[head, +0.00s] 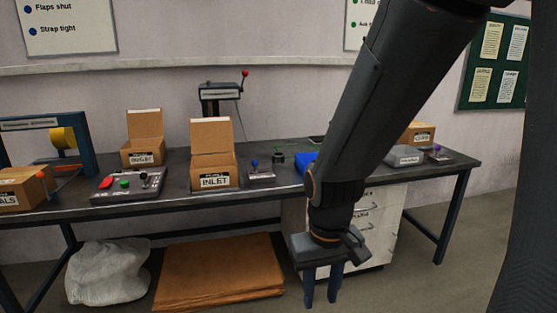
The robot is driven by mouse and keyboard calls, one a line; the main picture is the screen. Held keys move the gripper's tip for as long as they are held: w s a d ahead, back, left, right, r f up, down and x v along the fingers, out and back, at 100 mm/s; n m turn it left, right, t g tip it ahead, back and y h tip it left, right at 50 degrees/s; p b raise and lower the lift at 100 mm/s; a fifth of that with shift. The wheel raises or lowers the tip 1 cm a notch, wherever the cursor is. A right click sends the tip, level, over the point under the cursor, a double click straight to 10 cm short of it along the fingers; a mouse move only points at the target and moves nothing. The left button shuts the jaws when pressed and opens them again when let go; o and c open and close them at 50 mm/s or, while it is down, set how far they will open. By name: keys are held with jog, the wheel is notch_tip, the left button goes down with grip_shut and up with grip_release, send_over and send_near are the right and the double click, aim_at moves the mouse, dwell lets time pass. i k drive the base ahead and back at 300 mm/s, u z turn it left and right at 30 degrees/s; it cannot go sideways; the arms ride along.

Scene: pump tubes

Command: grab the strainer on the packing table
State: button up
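The packing table (120,208) is a long dark table along the wall. I cannot pick out a strainer with certainty. A small dark round piece (278,158) stands near the table's middle, too small to identify. A blue object (305,164) beside it is partly hidden by my arm, which also covers some of the tabletop behind it. My gripper (322,300) points down in front of the table, below tabletop height. Its two fingers are apart with nothing seen between them. It is clear of everything on the table.
Open cartons labelled INLET (214,182) and OUTLET (143,158), a control panel (130,185) and a small lever box (260,176) stand on the table. A grey case (404,157) sits at right. White drawers (368,215), flat cardboard (218,275) and a bag (108,270) are below.

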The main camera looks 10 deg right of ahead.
aim_at(277, 158)
jog(key=z, duration=0.5)
jog(key=i, duration=1.6)
jog(key=u, duration=0.4)
jog(key=i, duration=1)
jog(key=u, duration=0.1)
